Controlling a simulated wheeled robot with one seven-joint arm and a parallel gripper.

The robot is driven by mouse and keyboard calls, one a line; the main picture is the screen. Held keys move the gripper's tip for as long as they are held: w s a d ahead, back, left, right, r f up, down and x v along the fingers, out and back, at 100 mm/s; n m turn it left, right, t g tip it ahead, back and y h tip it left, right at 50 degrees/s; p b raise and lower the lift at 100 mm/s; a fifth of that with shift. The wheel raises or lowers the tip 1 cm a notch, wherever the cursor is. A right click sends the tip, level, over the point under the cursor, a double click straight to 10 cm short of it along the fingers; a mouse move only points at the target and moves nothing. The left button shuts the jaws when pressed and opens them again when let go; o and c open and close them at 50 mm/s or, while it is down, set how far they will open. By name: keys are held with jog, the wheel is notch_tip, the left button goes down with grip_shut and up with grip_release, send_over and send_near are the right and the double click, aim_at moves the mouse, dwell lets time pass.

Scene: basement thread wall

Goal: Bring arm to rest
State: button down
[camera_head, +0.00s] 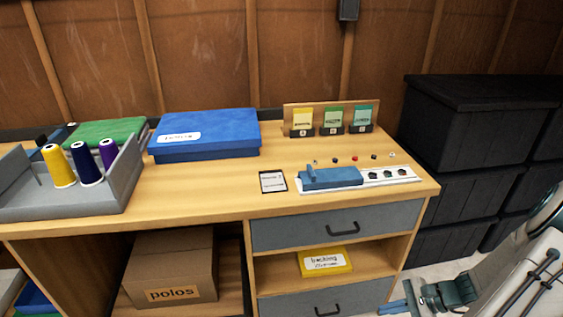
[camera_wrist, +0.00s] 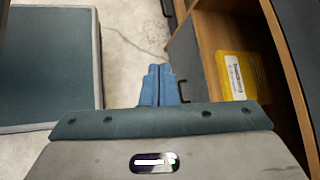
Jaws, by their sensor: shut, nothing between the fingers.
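My gripper (camera_head: 403,300) shows at the bottom right of the head view, low beside the desk's right end. In the wrist view, its two blue fingers (camera_wrist: 160,84) lie together, shut and empty, above the pale floor. My arm reaches in from the right edge of the head view. The wooden desk (camera_head: 222,192) stands to the left of the gripper. The gripper appears apart from the desk and its drawers.
Stacked black crates (camera_head: 465,130) stand right of the desk. A yellow box (camera_head: 325,261) sits on the open shelf and also shows in the wrist view (camera_wrist: 237,75). A grey drawer (camera_head: 334,227) is above it.

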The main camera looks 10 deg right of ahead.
jog(key=s+a+r+n+h+p, duration=0.1)
jog(key=a+r+n+h+p, duration=0.2)
jog(key=r, duration=1.1)
jog(key=s+a+r+n+h+p, duration=0.1)
jog(key=a+r+n+h+p, duration=0.2)
jog(key=a+r+n+p, duration=0.5)
jog(key=s+a+r+n+g+h+p, duration=0.1)
jog(key=a+r+n+p, duration=0.5)
jog(key=r, duration=1.4)
jog(key=s+a+h, duration=0.1)
jog(key=a+h, duration=0.1)
jog(key=shift+a+r+h, duration=0.2)
jog(key=shift+r+h, duration=0.05)
jog(key=shift+h, duration=0.05)
